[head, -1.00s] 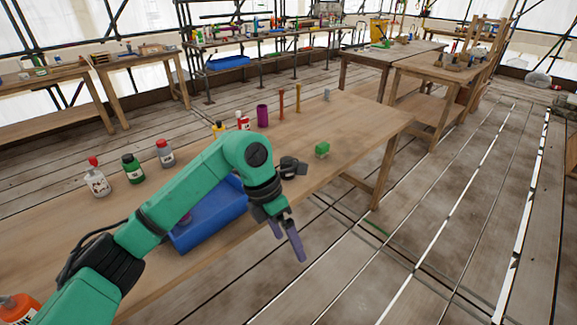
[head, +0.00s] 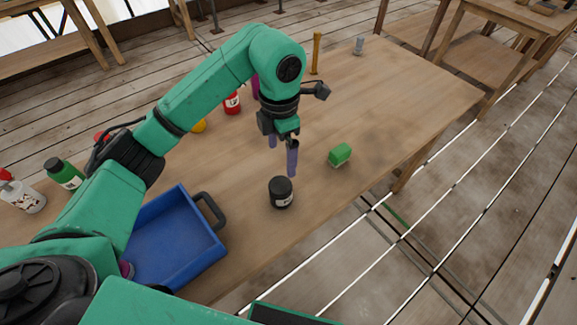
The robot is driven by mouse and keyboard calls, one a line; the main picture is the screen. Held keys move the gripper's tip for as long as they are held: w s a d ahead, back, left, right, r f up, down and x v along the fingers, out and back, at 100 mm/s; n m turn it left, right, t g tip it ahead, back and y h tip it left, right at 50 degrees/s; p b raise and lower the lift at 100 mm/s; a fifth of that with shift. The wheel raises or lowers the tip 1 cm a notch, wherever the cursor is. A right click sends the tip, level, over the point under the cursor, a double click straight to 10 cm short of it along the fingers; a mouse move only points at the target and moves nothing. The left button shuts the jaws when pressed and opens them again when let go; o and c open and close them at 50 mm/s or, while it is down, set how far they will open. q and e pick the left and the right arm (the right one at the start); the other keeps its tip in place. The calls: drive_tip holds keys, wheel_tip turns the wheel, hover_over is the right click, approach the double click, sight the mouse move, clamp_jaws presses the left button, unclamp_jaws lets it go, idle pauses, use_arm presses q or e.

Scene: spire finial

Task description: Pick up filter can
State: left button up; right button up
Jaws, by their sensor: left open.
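A black can with a pale label (head: 281,193), which looks like the filter can, stands upright on the wooden table near its front edge. My left gripper (head: 282,160) is open and points down just above and behind the can. Its two purple fingers are apart, with nothing seen between them. The right fingertip looks close to the can's top; I cannot tell whether they touch. My right gripper is not in view.
A green block (head: 340,154) lies right of the can. A blue tray with a dark handle (head: 165,240) is to the left. The table's right part (head: 420,90) is clear.

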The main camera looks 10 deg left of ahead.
sight(280, 184)
use_arm(q)
drive_tip(key=s+f, duration=0.1)
drive_tip(key=s+f+p, duration=0.1)
drive_tip(key=f, duration=0.1)
drive_tip(key=s+f, duration=0.1)
drive_tip(key=f, duration=0.1)
drive_tip(key=shift+s, duration=0.25)
drive_tip(key=f, duration=0.1)
drive_tip(key=w+f+p, duration=0.1)
drive_tip(key=shift+f, duration=0.4)
drive_tip(key=f, duration=0.1)
drive_tip(key=f+p, duration=0.1)
drive_tip(key=f, duration=0.2)
drive_tip(key=shift+s+f+p, duration=0.2)
drive_tip(key=shift+s+p, duration=0.05)
drive_tip(key=shift+p, duration=0.15)
drive_tip(key=shift+f, duration=0.4)
drive_tip(key=shift+w, duration=0.1)
drive_tip(key=c, duration=1.4)
drive_tip(key=shift+c, duration=0.2)
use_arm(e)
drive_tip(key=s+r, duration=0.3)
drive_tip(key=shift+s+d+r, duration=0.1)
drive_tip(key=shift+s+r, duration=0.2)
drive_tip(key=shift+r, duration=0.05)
